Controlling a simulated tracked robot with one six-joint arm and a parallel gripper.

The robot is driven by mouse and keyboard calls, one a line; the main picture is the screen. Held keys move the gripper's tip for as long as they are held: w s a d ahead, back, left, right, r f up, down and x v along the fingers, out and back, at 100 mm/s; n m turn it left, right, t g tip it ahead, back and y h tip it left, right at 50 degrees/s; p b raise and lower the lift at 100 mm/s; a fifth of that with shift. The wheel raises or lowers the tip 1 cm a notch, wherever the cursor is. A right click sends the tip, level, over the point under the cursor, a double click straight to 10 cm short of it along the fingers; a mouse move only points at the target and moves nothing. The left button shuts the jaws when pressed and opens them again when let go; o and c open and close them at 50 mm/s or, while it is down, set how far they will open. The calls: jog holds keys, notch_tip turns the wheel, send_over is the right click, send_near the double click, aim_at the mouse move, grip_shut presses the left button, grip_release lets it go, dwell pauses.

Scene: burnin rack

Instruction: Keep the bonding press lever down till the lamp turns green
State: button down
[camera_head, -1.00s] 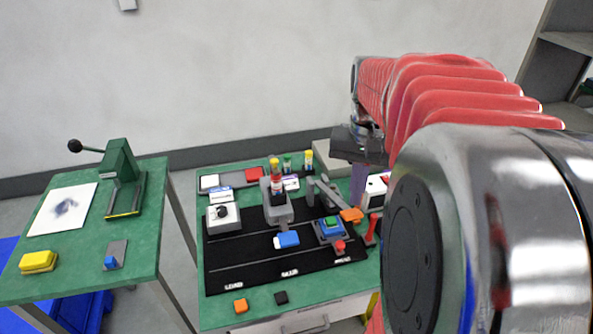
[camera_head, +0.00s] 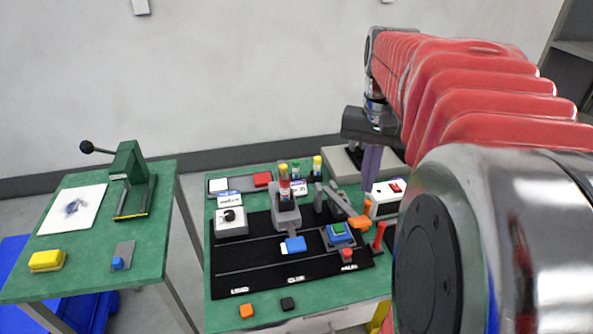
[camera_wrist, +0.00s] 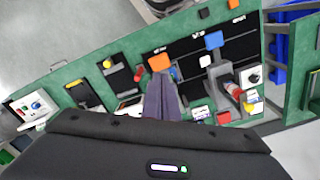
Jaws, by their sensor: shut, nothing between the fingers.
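The press on the black mat looks like a grey stand (camera_head: 322,197) with an arm ending in an orange lever pad (camera_head: 360,222). The pad also shows in the wrist view (camera_wrist: 160,61). A blue block with a green top (camera_head: 338,231) sits below the arm. A red dome (camera_head: 347,253) in front of it may be the lamp; no lit green lamp is clear. My gripper (camera_head: 371,187) is shut and empty, above and behind the orange pad, and looks apart from it. Its purple fingers (camera_wrist: 161,82) point at the pad in the wrist view.
A red upright handle (camera_head: 379,237) and a white box with a red switch (camera_head: 385,200) stand close on the right. A grey fixture (camera_head: 286,216) with a red-yellow column stands left. A green press (camera_head: 130,178) with a black-knobbed lever stands on the separate left table.

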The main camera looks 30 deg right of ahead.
jog(key=shift+w+r, duration=0.1)
jog(key=shift+r, duration=1)
jog(key=shift+w+d, duration=0.1)
jog(key=s+a+f+n+t, duration=0.2)
jog(key=a+f+n, duration=0.1)
jog(key=a, duration=0.8)
jog(key=s+a+f+n+t, duration=0.2)
jog(key=a+n, duration=0.4)
jog(key=a, duration=0.6)
notch_tip(320, 180, down, 2)
jog(key=shift+a+f+t, duration=0.2)
jog(key=shift+a+t, duration=0.05)
jog(key=shift+t, duration=0.55)
jog(key=shift+s, duration=0.2)
